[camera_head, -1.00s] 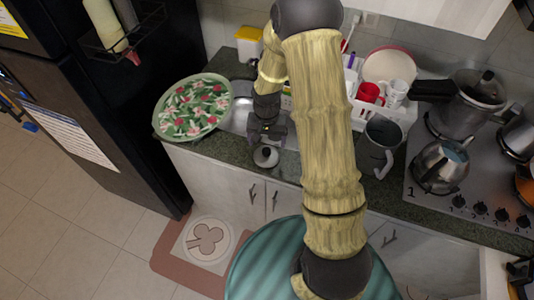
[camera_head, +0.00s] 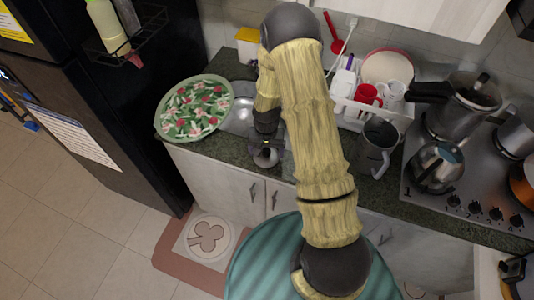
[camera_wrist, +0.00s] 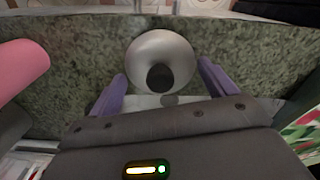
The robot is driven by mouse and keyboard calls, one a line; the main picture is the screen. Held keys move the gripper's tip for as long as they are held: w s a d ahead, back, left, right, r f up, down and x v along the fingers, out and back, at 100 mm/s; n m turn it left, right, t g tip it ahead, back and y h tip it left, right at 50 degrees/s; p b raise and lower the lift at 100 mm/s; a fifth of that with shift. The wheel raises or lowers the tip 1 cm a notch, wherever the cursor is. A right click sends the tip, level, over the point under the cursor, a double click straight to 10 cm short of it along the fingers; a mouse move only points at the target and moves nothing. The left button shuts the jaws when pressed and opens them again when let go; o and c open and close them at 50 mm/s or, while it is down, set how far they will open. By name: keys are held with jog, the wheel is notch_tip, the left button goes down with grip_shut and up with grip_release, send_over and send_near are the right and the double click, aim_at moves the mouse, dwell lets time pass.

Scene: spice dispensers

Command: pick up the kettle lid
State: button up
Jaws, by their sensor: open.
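The kettle lid (camera_wrist: 162,50) is a round silver lid with a black knob, lying on the dark speckled counter near its front edge. In the wrist view it sits just beyond and between the two purple fingertips of my gripper (camera_wrist: 162,85), which are apart with nothing between them. In the head view the lid (camera_head: 265,157) is right below my gripper (camera_head: 267,140), and partly covered by it. The kettle (camera_head: 436,165) is silver and stands on the stove at the right.
A floral tray (camera_head: 195,108) lies left of the sink (camera_head: 241,117). A metal jug (camera_head: 374,145) and a white dish rack (camera_head: 349,112) with cups stand to the right. In the wrist view a pink object (camera_wrist: 22,72) shows at the left.

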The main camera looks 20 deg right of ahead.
jog(key=shift+f, duration=0.2)
dwell(0.4)
jog(key=shift+s, duration=0.2)
jog(key=c, duration=1.7)
